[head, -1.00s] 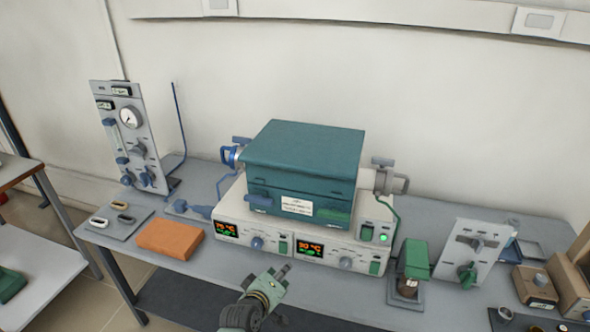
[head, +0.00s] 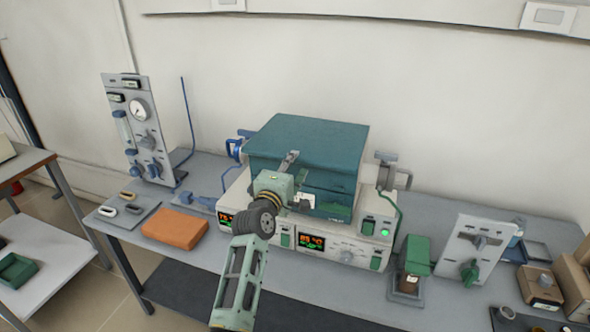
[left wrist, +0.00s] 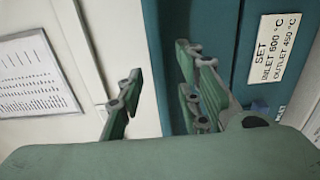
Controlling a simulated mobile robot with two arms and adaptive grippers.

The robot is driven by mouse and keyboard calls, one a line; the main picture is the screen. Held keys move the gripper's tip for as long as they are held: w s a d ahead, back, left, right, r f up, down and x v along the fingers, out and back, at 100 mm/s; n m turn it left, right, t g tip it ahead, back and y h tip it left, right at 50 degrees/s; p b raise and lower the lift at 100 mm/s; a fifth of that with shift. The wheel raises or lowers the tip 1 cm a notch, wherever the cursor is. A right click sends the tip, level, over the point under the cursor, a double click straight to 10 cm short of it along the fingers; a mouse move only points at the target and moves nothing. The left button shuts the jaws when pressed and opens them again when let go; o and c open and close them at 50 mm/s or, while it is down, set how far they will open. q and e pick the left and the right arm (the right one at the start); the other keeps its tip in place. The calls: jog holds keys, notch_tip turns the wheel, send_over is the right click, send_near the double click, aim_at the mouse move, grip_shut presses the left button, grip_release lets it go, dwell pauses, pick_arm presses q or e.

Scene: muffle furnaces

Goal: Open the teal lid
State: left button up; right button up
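The teal lid (head: 310,140) sits closed on the teal furnace body (head: 334,203) on the bench. It also shows in the left wrist view (left wrist: 169,30) as a vertical teal band left of the body, which carries a white label (left wrist: 275,48). My left gripper (head: 298,177) is at the front of the furnace, by the lid's front edge, and hides part of it. In the left wrist view the left gripper (left wrist: 157,88) is open, with one finger before the wall and the other before the teal front. Whether it touches the lid I cannot tell. My right gripper is not in view.
A green-topped device (head: 417,255) and a grey panel (head: 470,245) stand right. Wall space above the lid is free.

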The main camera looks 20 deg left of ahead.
pick_arm(q)
jog(key=shift+w+b, duration=0.35)
jog(key=shift+w, duration=0.65)
jog(key=shift+d, duration=0.1)
grip_shut()
